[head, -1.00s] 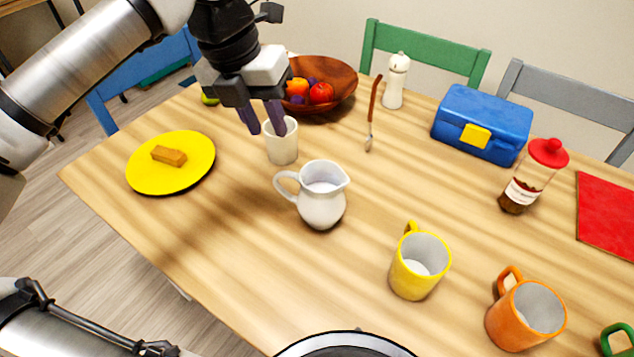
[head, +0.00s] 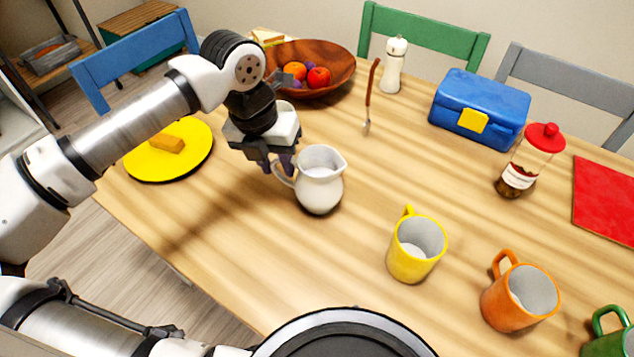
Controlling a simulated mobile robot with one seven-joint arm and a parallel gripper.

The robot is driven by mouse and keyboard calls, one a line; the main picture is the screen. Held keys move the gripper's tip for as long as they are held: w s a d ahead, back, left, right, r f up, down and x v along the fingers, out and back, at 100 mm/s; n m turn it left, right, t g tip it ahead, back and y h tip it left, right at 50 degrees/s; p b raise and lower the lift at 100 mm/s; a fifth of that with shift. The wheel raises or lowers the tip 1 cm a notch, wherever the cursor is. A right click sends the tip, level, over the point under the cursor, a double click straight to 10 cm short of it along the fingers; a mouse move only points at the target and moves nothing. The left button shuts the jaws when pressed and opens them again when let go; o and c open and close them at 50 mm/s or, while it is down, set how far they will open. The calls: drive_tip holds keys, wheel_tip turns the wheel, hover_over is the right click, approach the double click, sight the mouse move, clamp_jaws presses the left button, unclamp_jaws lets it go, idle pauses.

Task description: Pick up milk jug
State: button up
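The white milk jug (head: 321,184) stands upright on the wooden table, its handle to the left and its spout to the right. My gripper (head: 281,168) is at the jug's handle side, pointing down, with its dark purple fingers close to the handle. The fingers partly overlap the handle in the view. I cannot tell whether they touch it or how far apart they are.
A yellow plate (head: 140,170) with a brown block (head: 166,144) is left of my gripper. A wooden fruit bowl (head: 339,69) is behind. A yellow mug (head: 416,248) and an orange mug (head: 519,293) stand front right. A blue box (head: 479,107) is at the back right.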

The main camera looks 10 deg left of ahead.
drive_tip(key=shift+d+f, duration=0.1)
drive_tip(key=shift+f, duration=0.45)
clamp_jaws()
drive_tip(key=shift+w, duration=0.1)
